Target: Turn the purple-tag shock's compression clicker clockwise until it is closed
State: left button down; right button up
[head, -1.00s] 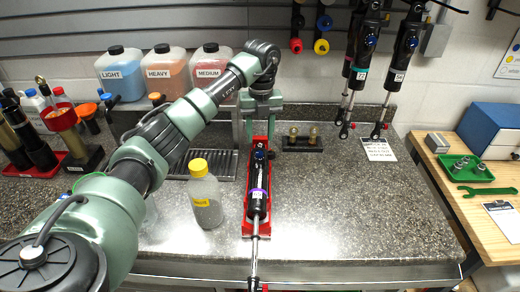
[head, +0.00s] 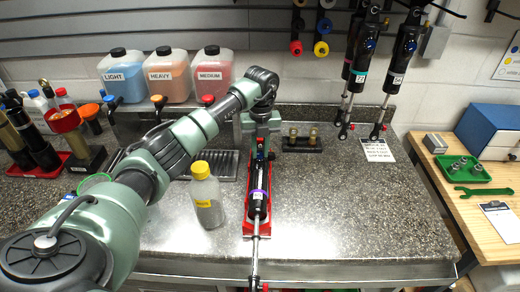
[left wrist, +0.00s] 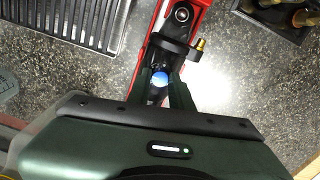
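The purple-tag shock (head: 257,206) lies lengthwise in a red cradle (head: 248,226) on the bench, its silver rod towards the front edge. My left gripper (head: 262,143) points down over the shock's far end. The fingers look very near the knob; contact cannot be made out. The knob's markings are not readable. My right gripper is not in view.
A yellow-capped bottle (head: 205,198) stands left of the cradle. A small stand with brass pieces (head: 302,143) is behind it on the right. Other shocks (head: 402,52) hang at the back right. The bench right of the cradle is clear.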

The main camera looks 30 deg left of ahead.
pick_arm(q)
jog(key=shift+m, duration=0.5)
jog(key=m+b, duration=0.2)
jog(key=shift+m, duration=0.4)
jog(key=m+b, duration=0.1)
jog(key=m, duration=0.3)
jog(key=shift+m+b, duration=0.3)
jog(key=m+b, duration=0.1)
jog(key=m, duration=0.3)
jog(key=shift+m, duration=0.3)
jog(key=m+b, duration=0.1)
jog(key=m, duration=0.3)
jog(key=shift+m, duration=0.3)
jog(key=c, duration=1.3)
grip_release()
jog(key=shift+o, duration=0.2)
